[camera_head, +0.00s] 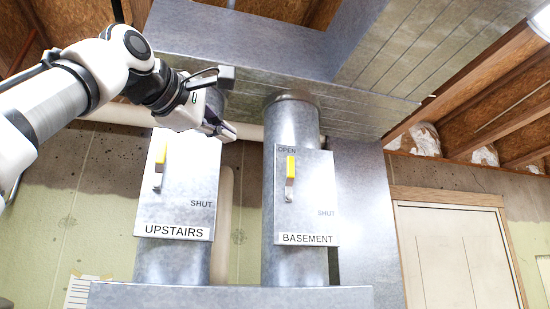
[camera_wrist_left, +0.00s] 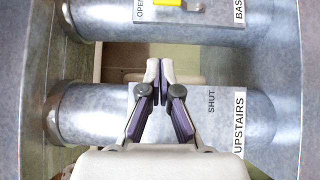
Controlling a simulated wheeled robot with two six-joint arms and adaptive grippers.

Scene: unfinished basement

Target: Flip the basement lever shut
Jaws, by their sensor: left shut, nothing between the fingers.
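The basement lever (camera_head: 291,168) has a yellow grip and points up beside the word OPEN on the BASEMENT plate (camera_head: 318,205). That plate is on the right-hand metal duct. In the left wrist view the yellow lever (camera_wrist_left: 168,3) is cut by the top edge. My left gripper (camera_head: 228,133) is shut and empty, up and left of the basement lever, apart from it. Its closed tips (camera_wrist_left: 159,70) show between the two ducts in the left wrist view. My right gripper is not in view.
The UPSTAIRS plate (camera_head: 175,212) on the left duct carries a similar yellow lever (camera_head: 160,160), also pointing up, just below my left arm. A large metal duct (camera_head: 270,60) runs overhead. A white door (camera_head: 460,255) is at the right.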

